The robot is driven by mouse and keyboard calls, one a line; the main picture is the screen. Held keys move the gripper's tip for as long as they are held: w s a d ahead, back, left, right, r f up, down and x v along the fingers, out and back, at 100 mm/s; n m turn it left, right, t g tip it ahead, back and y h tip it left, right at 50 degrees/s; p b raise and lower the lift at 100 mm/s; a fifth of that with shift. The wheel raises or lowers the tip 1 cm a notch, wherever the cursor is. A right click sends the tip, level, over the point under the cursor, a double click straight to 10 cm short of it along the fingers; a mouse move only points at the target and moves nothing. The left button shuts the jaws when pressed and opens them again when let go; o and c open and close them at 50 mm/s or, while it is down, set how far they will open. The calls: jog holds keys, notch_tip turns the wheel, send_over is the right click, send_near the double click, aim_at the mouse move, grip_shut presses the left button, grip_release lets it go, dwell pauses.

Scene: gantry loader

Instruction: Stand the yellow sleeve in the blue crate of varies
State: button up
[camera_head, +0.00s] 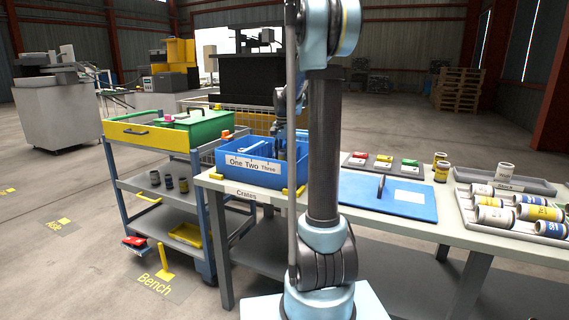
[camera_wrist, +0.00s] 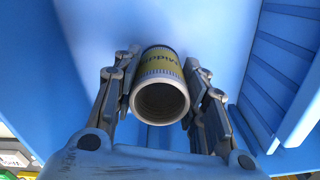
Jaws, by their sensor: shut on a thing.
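The blue crate (camera_head: 240,174) stands on the left end of the bench, with a front label reading "One Two Three". My gripper (camera_head: 283,142) reaches down into it from above. In the wrist view my gripper (camera_wrist: 162,62) is shut on the yellow sleeve (camera_wrist: 160,65), a grey-white tube with a yellow printed band, its open end facing the camera. The sleeve is between both fingers, over blue crate surfaces (camera_wrist: 225,30). Whether it touches the crate floor cannot be told. In the head view the sleeve is hidden.
A blue lid (camera_head: 405,208) with a handle lies right of the crate. A grey tray (camera_head: 540,232) holds several lying sleeves. A small tray (camera_head: 384,167) holds coloured pieces. A trolley (camera_head: 165,190) stands left.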

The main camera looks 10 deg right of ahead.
jog(key=shift+f, duration=0.5)
jog(key=shift+s+f, duration=0.1)
jog(key=o, duration=1.3)
notch_tip(320, 180, up, 12)
jog(key=shift+r, duration=0.1)
